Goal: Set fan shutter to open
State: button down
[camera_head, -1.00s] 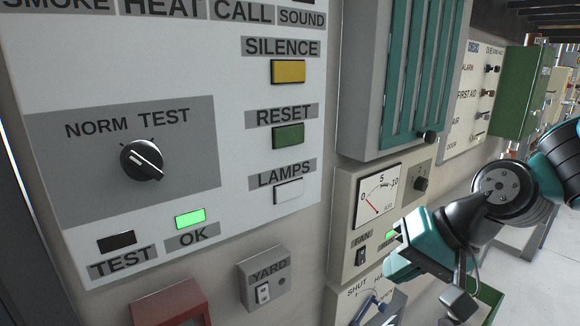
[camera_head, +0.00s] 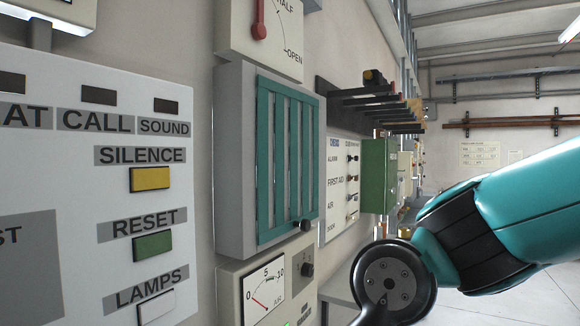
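A cream plate (camera_head: 235,40) at the top edge carries a red lever (camera_head: 259,20) with a rounded end, hanging down. The words HALF and OPEN stand to the lever's right, OPEN lower; the lever's upper end is cut off. I cannot tell from labels which of these is the fan shutter. My gripper is out of view; only my teal and black arm shows at lower right.
A white alarm panel (camera_head: 60,180) with SILENCE, RESET and LAMPS buttons fills the left. A cream meter box (camera_head: 232,295) is below the slats. A switch panel (camera_head: 341,185), green box (camera_head: 379,175) and dark rack (camera_head: 370,105) project farther along the wall. Floor shows at lower right.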

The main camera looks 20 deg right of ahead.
aim_at(263, 85)
jog(key=z, duration=0.5)
jog(key=k, duration=0.6)
jog(key=z, duration=0.7)
jog(key=i, duration=0.9)
jog(key=u, duration=0.65)
